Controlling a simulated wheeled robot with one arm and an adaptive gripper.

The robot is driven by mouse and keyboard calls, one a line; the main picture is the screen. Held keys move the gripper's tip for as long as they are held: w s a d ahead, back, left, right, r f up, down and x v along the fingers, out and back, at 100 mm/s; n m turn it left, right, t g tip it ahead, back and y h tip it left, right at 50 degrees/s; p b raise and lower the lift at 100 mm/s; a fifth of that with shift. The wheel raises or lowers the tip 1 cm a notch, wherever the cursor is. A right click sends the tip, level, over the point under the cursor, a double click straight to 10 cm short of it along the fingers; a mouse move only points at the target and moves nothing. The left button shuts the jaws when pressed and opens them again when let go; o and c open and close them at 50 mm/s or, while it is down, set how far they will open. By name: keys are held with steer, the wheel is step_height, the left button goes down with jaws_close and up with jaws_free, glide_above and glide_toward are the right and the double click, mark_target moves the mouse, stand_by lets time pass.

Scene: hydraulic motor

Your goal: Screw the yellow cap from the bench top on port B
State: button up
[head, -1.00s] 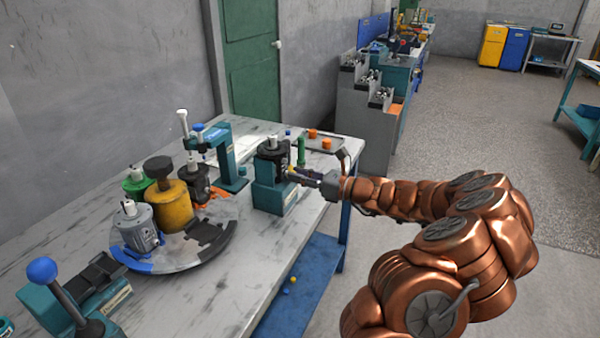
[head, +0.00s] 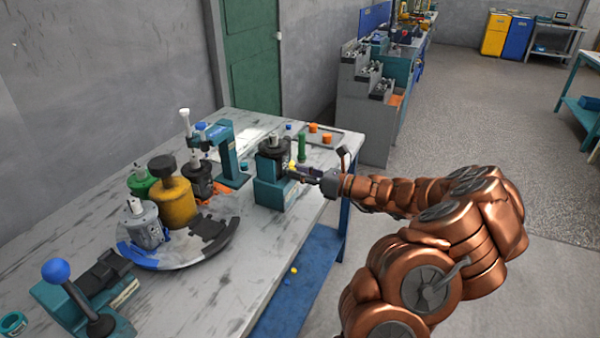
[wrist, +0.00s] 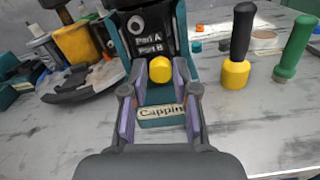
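A yellow cap (wrist: 160,70) sits between my fingertips in the wrist view, just in front of the "Port B" label on the dark motor (wrist: 143,30). It also shows as a small yellow spot in the head view (head: 292,165). My gripper (wrist: 160,76) has a finger on each side of the cap; whether the pads touch it is too fine to tell. Whether the cap is seated on port B is also unclear. The "Port A" opening shows above. The motor stands upright in a teal capping stand (head: 275,193).
A black-handled yellow tool (wrist: 236,72) and a green one (wrist: 294,48) stand right of the stand in the wrist view. Orange caps (head: 326,138) lie in a tray behind. A round fixture (head: 165,260) with motors stands left. A yellow piece (head: 294,270) lies on the lower shelf.

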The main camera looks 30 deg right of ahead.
steer(key=shift+s+d+f+p, duration=0.1)
steer(key=shift+s+d+p, duration=0.1)
steer(key=shift+s+p, duration=0.15)
stand_by(0.3)
steer(key=n+b, duration=1)
steer(key=b, duration=0.4)
steer(key=shift+b, duration=0.4)
stand_by(0.3)
jaws_close()
steer(key=shift+m+p, duration=0.8)
steer(key=shift+p, duration=1.45)
